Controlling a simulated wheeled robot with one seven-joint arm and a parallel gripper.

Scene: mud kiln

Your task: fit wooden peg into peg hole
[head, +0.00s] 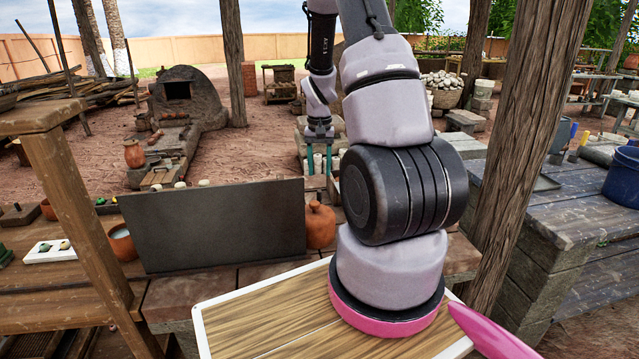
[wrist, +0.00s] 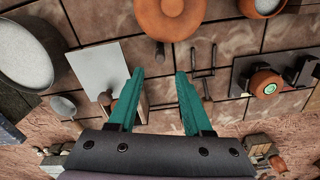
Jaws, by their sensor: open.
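My gripper (head: 318,170) hangs beyond the dark upright board in the head view, pointing down. In the wrist view its two green fingers (wrist: 159,72) are spread apart with nothing held between them. A pale wooden piece (wrist: 140,112) shows partly behind the left finger, and a small brown rounded piece (wrist: 105,98) lies just left of that finger. I cannot tell whether either is the wooden peg. I cannot make out a peg hole in either view.
In the wrist view, a round orange-brown object (wrist: 172,14), dark metal tools (wrist: 203,73), a white board (wrist: 98,68) and a large grey-filled bowl (wrist: 22,50) surround the fingers. In the head view, the dark board (head: 215,225) and a clay jar (head: 320,224) stand on the near bench.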

